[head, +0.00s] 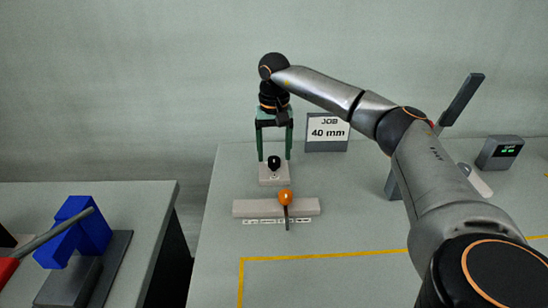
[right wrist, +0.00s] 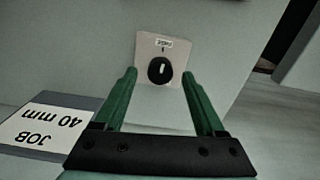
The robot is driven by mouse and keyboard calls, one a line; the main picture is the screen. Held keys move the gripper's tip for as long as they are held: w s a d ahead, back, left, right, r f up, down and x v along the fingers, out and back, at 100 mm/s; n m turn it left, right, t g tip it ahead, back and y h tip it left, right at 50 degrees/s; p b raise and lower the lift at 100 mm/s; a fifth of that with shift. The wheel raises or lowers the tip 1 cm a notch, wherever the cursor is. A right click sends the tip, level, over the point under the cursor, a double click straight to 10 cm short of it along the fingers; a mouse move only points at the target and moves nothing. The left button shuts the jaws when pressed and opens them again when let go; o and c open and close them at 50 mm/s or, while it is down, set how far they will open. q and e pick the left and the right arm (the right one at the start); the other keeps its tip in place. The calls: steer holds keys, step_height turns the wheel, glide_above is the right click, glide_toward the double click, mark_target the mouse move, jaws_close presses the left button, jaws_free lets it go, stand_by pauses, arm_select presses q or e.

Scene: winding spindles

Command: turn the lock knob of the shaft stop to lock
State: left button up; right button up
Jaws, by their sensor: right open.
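The lock knob (head: 274,162) is a round black knob on a pale block (head: 268,181) towards the back of the table. In the right wrist view the knob (right wrist: 153,73) bears a white mark that points roughly at a small label (right wrist: 164,43) on the plate; I cannot read the label surely. My right gripper (head: 274,155) points down over the block with its green fingers apart. In the right wrist view the open gripper (right wrist: 160,73) has one finger on each side of the knob, with gaps, holding nothing. My left gripper is out of view.
An orange ball lever (head: 285,197) stands at a pale bar (head: 250,208) in front of the knob. A "JOB 40 mm" sign (head: 327,146) stands right of the gripper. A grey device (head: 499,153) is at right. A blue fixture (head: 88,230) sits on the separate left table.

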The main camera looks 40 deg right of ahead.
steer(key=shift+f, duration=0.75)
steer(key=shift+c, duration=0.4)
jaws_close()
